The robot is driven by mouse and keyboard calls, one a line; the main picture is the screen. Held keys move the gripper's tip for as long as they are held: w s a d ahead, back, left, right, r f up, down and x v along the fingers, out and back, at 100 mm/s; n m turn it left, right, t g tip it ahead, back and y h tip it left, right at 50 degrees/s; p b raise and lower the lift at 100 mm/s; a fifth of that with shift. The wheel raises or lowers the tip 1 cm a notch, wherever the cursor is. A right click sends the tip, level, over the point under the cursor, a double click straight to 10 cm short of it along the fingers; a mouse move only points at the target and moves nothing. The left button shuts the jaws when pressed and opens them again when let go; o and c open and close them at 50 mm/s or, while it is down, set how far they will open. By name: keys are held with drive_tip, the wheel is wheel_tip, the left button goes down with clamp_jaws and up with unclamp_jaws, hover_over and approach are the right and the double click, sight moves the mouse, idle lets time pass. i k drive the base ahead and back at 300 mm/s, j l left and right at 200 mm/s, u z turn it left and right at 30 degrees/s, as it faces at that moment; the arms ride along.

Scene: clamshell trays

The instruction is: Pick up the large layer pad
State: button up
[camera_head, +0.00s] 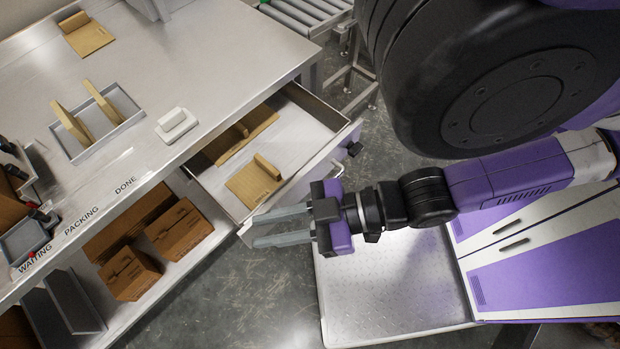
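Two tan cardboard pads with upright tabs lie in the open drawer (316,107). The farther pad (262,119) looks longer and is probably the large layer pad; its left end is in shadow near the worktop's edge. The nearer pad (243,190) looks smaller and squarer. My gripper (256,230) points left, just beyond the drawer's near corner. Its two grey fingers are apart with nothing between them. It is close to the nearer pad and farther from the longer one.
The steel worktop (220,60) holds another tan pad (88,38), a grey tray (136,121) with two upright tan pieces, and a white block (176,124). Brown boxes (178,232) stand on the shelf below. The drawer's walls rise around the pads.

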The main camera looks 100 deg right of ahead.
sight(227, 145)
drive_tip(key=k+l+z, duration=0.15)
drive_tip(key=l+z, duration=0.2)
drive_tip(key=k+l+z, duration=0.1)
drive_tip(key=l+z, duration=0.55)
drive_tip(key=l, duration=0.2)
drive_tip(key=k, duration=0.2)
drive_tip(key=i, duration=0.2)
